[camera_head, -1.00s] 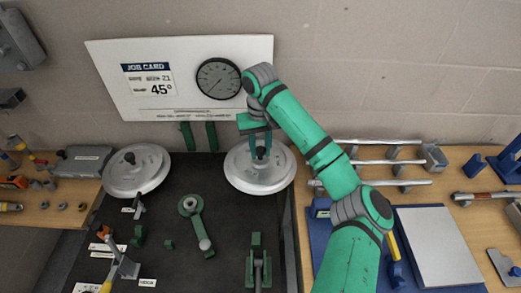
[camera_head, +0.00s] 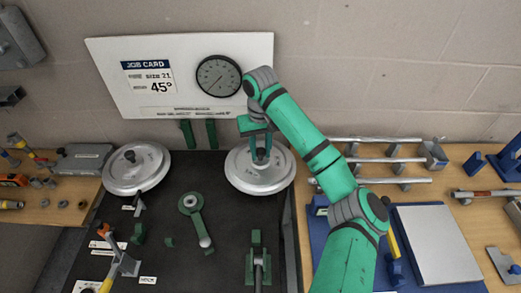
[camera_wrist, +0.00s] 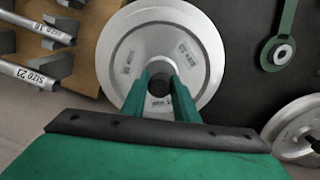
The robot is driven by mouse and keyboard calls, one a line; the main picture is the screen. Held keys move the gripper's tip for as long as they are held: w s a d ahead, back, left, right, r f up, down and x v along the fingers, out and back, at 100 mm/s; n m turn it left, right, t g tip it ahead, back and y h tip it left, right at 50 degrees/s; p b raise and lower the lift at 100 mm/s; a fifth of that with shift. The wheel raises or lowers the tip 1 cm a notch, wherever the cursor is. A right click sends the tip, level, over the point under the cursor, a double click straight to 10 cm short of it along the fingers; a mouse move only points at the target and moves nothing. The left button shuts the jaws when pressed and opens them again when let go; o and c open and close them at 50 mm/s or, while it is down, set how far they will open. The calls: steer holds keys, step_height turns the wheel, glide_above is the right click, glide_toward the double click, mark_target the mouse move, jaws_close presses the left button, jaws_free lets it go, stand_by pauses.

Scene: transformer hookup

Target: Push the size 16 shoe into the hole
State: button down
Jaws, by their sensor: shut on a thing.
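A round silver disc (camera_head: 259,172), which looks like a shoe, sits near the back edge of the black bench top. In the wrist view my gripper (camera_wrist: 160,82) has a green finger on either side of the dark hub of the disc (camera_wrist: 130,50). I cannot tell whether the disc rests on the surface, and no hole under it is visible.
A second silver disc (camera_head: 138,170) lies to the left. A green lever with a round end (camera_head: 191,204) and a green clamp (camera_head: 257,262) are in front. Metal tubes (camera_head: 375,160) lie on a rack at right. The job card board (camera_head: 180,78) stands behind.

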steer(key=shift+f, duration=0.7)
steer(key=c, duration=1.3)
jaws_free()
steer(key=shift+r, duration=2.45)
steer(key=shift+r, duration=0.1)
step_height(320, 180, up, 11)
steer(key=shift+w, duration=0.15)
steer(key=shift+f, duration=0.2)
